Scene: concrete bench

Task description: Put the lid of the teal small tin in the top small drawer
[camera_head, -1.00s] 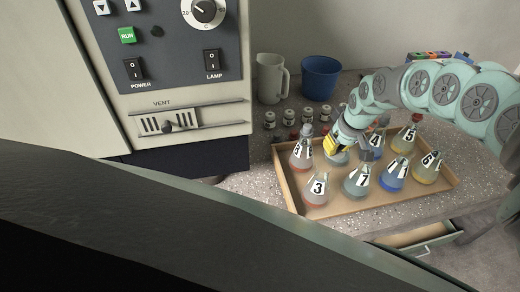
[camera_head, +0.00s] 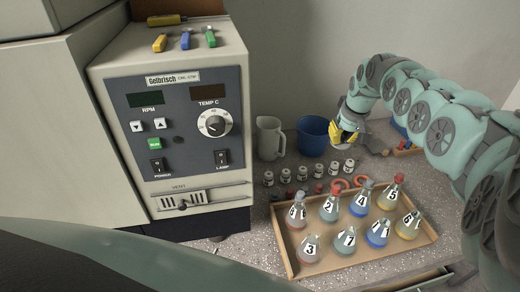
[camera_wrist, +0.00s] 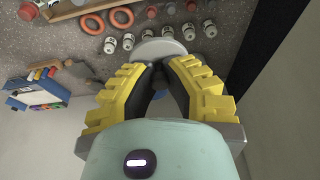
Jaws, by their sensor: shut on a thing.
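My gripper (camera_head: 343,137) has yellow fingers and is up near the back wall, to the right of the blue cup and above the bench. In the wrist view its fingertips (camera_wrist: 160,62) close on a pale grey round disc (camera_wrist: 160,48). The disc looks like a lid, but its fit to the teal small tin cannot be told. I cannot make out the teal tin. An open drawer (camera_head: 428,281) shows only by its edge, below the bench front at the lower right. Its inside is mostly out of view.
A wooden tray (camera_head: 284,243) holds several numbered flasks. Several small bottles (camera_head: 285,176) and orange rings (camera_head: 361,181) lie behind it. The blue cup (camera_head: 312,137) and a clear jug (camera_head: 269,138) stand at the back. A control unit (camera_head: 185,130) fills the left.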

